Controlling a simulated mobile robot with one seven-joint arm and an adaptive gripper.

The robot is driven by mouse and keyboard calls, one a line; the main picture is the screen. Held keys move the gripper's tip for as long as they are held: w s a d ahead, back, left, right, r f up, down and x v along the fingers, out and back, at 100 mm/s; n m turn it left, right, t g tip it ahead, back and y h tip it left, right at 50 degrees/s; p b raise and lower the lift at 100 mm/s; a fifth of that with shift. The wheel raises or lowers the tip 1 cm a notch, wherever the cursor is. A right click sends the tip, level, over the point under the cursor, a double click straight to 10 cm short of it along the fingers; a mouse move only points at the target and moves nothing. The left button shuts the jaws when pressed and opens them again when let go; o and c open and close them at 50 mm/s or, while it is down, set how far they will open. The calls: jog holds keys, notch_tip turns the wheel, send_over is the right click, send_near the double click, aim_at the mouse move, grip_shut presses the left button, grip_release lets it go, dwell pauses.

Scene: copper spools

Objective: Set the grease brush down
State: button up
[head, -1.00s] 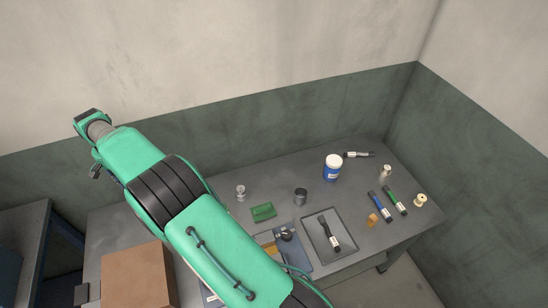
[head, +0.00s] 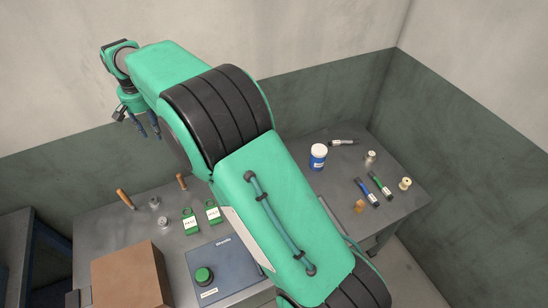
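My gripper (head: 152,135) is raised in front of the wall at the upper left in the head view, well above the bench. Its two dark fingers point down, with a gap between their tips. I see nothing held between them. I cannot identify a grease brush for certain. Two items with wooden handles, a left one (head: 126,199) and a right one (head: 182,181), stand or lean at the back left of the bench (head: 345,190). What their lower ends are is too small to tell. My arm hides the middle of the bench.
A cardboard box (head: 132,278) is at the front left. A blue-grey panel with a green button (head: 204,275) and two green labelled items (head: 212,212) are nearby. A white and blue jar (head: 318,157), several marker-like sticks (head: 366,192) and a spool (head: 405,184) are at right.

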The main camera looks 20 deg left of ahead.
jog(key=w+d+r+m, duration=0.1)
jog(key=w+d+r, duration=0.35)
jog(key=d, duration=0.25)
jog(key=w+d+r+t, duration=0.1)
jog(key=w+d+r, duration=0.2)
jog(key=d+r, duration=0.4)
jog(key=w+d+r+m, duration=0.1)
jog(key=w+d+r, duration=0.25)
jog(key=d, duration=0.45)
jog(key=d+r+m+t+y, duration=0.1)
jog(key=d+r, duration=0.4)
jog(key=d, duration=0.8)
jog(key=d+r+m, duration=0.1)
jog(key=d+r, duration=0.4)
jog(key=d, duration=0.8)
jog(key=s+d+r+m+t, duration=0.1)
jog(key=s+d, duration=0.4)
jog(key=d, duration=0.6)
jog(key=s+d+r+m+t, duration=0.1)
jog(key=s+d, duration=0.5)
jog(key=d, duration=0.5)
jog(key=s+d+f+m+h, duration=0.1)
jog(key=s+d+f, duration=0.3)
jog(key=s+d, duration=0.3)
jog(key=s+d+f+m+t, duration=0.1)
jog(key=s+d+f, duration=0.3)
jog(key=s+d, duration=0.3)
jog(key=shift+s+h, duration=0.4)
jog(key=shift+s, duration=0.85)
